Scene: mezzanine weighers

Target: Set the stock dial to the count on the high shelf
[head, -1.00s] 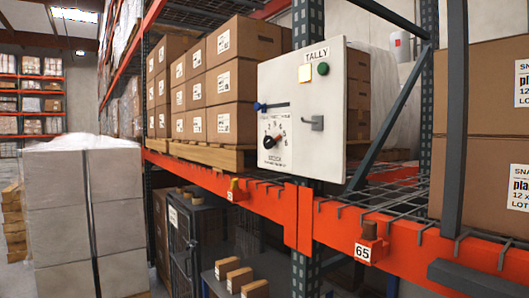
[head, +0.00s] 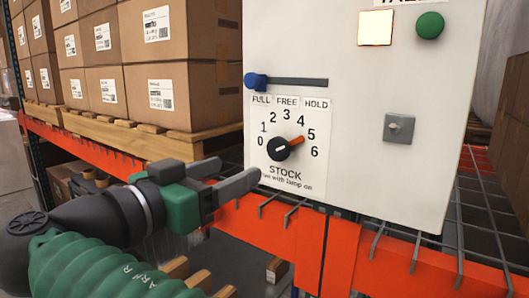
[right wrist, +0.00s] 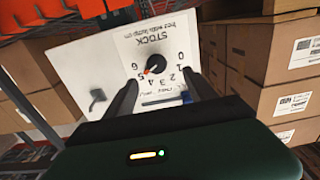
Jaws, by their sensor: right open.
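The stock dial (head: 284,148) is a black knob with an orange-red pointer on a white panel (head: 350,170). Its scale runs 0 to 6, and the pointer is at about 5. My right gripper (head: 238,172) is open and empty, to the lower left of the dial and apart from it. In the right wrist view the panel is upside down and the knob (right wrist: 155,63) shows beyond and between the two fingers (right wrist: 161,95). Brown cartons (head: 160,85) stand stacked on a pallet to the left; only part of the stack shows. My left gripper is not in view.
The panel bears a lit square lamp (head: 375,28), a green button (head: 430,25), a blue-knobbed slider (head: 256,81) at FULL and a grey metal fitting (head: 398,127). An orange beam (head: 340,250) and wire decking (head: 480,210) lie below and right.

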